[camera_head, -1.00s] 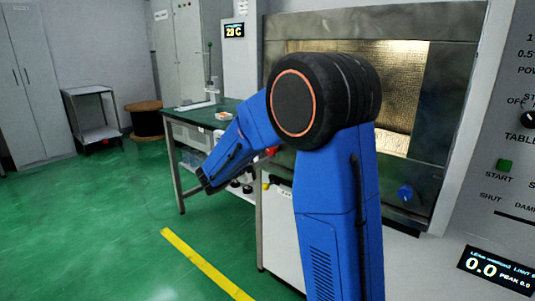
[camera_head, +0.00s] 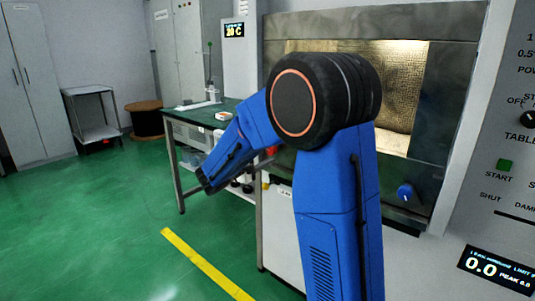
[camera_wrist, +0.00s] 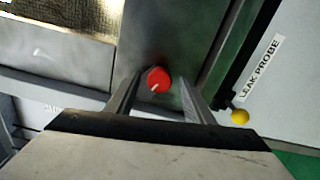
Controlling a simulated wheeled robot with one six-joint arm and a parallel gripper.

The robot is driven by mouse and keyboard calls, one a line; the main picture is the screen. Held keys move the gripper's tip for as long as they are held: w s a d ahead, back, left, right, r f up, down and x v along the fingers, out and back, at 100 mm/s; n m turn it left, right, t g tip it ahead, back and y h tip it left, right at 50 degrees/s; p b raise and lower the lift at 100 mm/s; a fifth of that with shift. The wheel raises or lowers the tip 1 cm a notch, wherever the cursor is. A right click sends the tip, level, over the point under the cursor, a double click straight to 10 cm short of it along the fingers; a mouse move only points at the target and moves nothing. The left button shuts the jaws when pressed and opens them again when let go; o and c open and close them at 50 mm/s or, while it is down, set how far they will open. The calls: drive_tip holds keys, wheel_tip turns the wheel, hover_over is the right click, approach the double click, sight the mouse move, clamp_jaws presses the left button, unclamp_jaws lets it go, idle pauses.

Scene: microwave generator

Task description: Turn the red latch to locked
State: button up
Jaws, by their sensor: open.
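The red latch (camera_wrist: 158,78) is a round red knob with a short white mark on its lower part. In the wrist view it shows between the two fingers of my gripper (camera_wrist: 160,88), on a grey metal surface. The fingers stand open on either side of it, and I cannot tell whether they touch it. In the head view only a bit of red (camera_head: 271,151) shows beside my blue arm; the gripper itself is hidden there.
The microwave window (camera_head: 408,95) is lit. A blue knob (camera_head: 405,192) sits at its lower right. A green-topped table (camera_head: 215,112) stands to the left.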

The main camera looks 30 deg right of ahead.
drive_tip(key=v, duration=1.7)
drive_tip(key=shift+a, duration=0.1)
